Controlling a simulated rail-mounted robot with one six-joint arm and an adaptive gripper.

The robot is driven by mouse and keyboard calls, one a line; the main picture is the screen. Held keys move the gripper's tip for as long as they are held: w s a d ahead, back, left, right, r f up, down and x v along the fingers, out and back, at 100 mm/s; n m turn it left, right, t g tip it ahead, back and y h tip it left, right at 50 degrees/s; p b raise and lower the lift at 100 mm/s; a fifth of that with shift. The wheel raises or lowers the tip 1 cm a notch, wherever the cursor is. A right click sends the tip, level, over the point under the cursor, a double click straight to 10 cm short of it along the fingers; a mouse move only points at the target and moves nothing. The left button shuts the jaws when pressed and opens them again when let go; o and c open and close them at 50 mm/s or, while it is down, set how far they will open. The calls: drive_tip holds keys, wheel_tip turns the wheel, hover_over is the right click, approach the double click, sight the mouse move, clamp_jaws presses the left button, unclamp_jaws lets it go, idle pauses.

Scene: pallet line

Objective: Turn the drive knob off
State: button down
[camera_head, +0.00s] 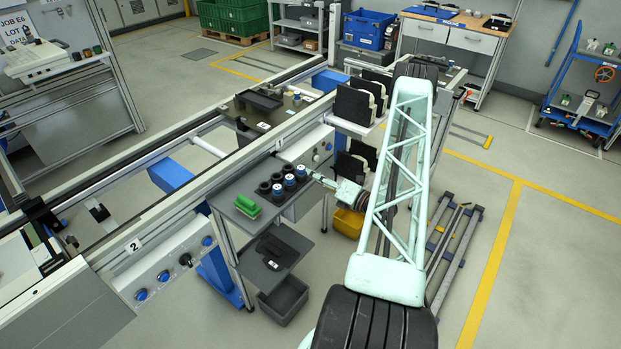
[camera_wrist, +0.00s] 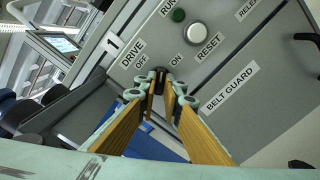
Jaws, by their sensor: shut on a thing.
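The drive knob (camera_wrist: 159,74) is a small dark knob on the grey control panel (camera_wrist: 215,70), just below the DRIVE, OFF and ON labels in the wrist view. My gripper (camera_wrist: 161,88) is shut on it, with the fingertips on either side of it. The fingers hide much of the knob, so I cannot tell which label it points to. In the head view, my gripper (camera_head: 314,177) reaches the front of the panel (camera_head: 307,148) from the right, and the knob itself is not clear there.
A white button (camera_wrist: 194,33) by the RESET label and a green button (camera_wrist: 178,15) sit close beside the knob. Blue-and-black cylinders (camera_head: 289,180) and a green brush-like block (camera_head: 248,206) stand on the grey shelf near my gripper. A yellow bin (camera_head: 347,222) is below.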

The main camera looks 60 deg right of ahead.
drive_tip(key=shift+n+b, duration=2.35)
drive_tip(key=shift+n, duration=3.25)
drive_tip(key=c, duration=2.7)
unclamp_jaws()
drive_tip(key=shift+c, duration=0.2)
drive_tip(key=shift+s, duration=0.15)
drive_tip(key=s, duration=1.1)
drive_tip(key=shift+s+a, duration=0.35)
drive_tip(key=shift+a, duration=0.05)
